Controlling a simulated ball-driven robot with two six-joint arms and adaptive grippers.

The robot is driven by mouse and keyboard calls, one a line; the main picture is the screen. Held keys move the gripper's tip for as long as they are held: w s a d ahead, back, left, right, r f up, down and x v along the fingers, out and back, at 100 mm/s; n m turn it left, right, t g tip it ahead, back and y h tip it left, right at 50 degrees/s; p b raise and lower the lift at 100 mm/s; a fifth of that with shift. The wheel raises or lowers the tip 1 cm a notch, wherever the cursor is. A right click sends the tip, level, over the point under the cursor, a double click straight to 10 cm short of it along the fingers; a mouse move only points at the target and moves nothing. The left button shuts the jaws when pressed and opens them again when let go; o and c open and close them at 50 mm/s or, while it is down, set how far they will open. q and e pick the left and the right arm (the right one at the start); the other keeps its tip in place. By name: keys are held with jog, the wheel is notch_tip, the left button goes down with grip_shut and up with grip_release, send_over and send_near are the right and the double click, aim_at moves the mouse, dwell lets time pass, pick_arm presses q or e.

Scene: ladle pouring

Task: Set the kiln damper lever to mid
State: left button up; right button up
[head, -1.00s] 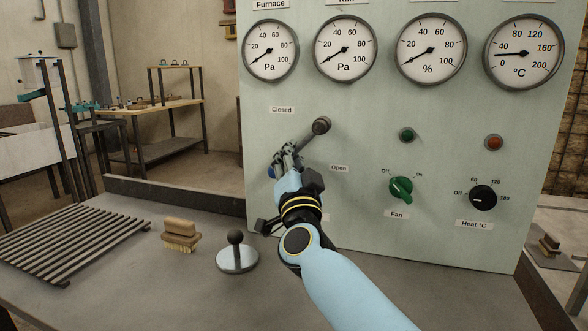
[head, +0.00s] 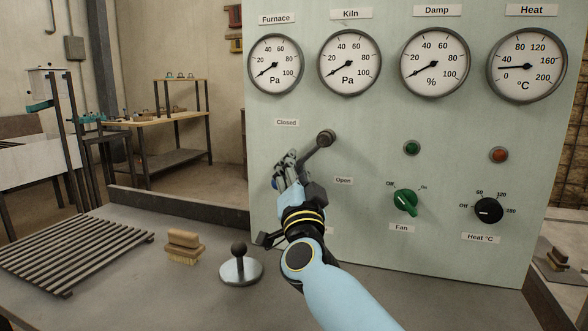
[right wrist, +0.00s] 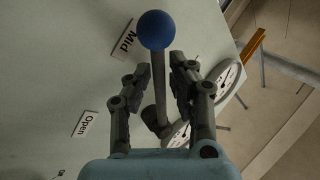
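The damper lever (head: 309,153) is a dark rod on a round pivot on the pale green panel, slanting down and left from it. Its blue ball end (head: 274,184) peeks out left of my right gripper (head: 285,164). In the right wrist view, the blue ball (right wrist: 156,29) lies just beyond the fingertips, near the "Mid" label (right wrist: 123,40). The rod passes between the fingers of my right gripper (right wrist: 160,68), with gaps visible on both sides; the gripper looks open around it. The "Closed" (head: 286,122) and "Open" (head: 343,180) labels show. My left gripper is not in view.
Right of the lever are a green fan knob (head: 405,202) and a black heat knob (head: 488,210). On the bench are a dark ball-topped stick on a round metal base (head: 240,270), a brush (head: 183,246) and a slatted rack (head: 75,250). Gauges line the panel's top.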

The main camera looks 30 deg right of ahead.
jog(key=v, duration=0.7)
jog(key=shift+s+f, duration=0.1)
jog(key=shift+s, duration=0.05)
